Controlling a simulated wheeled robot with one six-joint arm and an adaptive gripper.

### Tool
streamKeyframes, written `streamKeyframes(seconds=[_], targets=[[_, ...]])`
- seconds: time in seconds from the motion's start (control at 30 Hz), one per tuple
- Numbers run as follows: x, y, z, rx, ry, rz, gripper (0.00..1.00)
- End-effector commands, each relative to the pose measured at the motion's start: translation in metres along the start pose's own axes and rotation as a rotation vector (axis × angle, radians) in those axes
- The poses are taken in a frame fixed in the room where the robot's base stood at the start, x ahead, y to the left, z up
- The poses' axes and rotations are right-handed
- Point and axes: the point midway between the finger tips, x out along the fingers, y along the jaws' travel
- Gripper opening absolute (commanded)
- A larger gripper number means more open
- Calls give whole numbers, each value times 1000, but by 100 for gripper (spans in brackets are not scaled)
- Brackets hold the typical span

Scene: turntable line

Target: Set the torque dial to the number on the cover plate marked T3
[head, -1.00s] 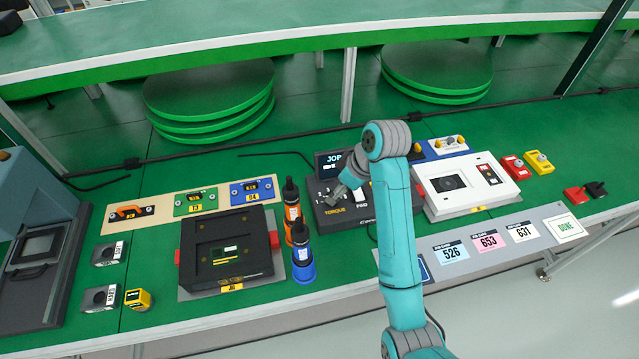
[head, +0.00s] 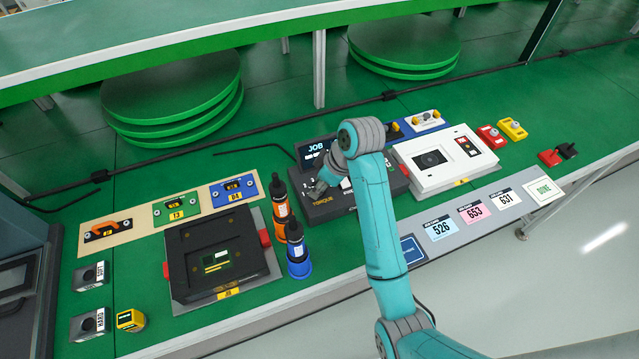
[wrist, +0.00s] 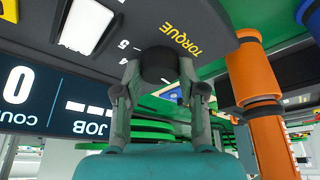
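The torque dial (wrist: 158,64) is a dark round knob beside the yellow TORQUE lettering in the wrist view. Scale digits, including 4 and 5, show beside it. My gripper (wrist: 159,72) has one finger on each side of the dial, very close to it; I cannot tell whether they touch. In the head view my gripper (head: 322,186) is at the dark control box (head: 340,203), and the dial is hidden there. The green cover plate (head: 160,214) has a yellow label that seems to read T3; its small dark panel is too small to read.
An orange-handled plate (head: 108,230) and a blue plate (head: 250,188) flank it on the beige board. Orange (head: 281,207) and blue (head: 297,262) drivers stand just left of the control box. A white device (head: 446,161) stands right of it.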

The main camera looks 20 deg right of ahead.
Motion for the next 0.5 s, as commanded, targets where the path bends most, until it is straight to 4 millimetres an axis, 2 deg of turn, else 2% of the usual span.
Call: streamKeyframes(seconds=[0.27,0.5], targets=[[0,0,0,21,0,9,5],[0,-2,0,127,0,53,5]])
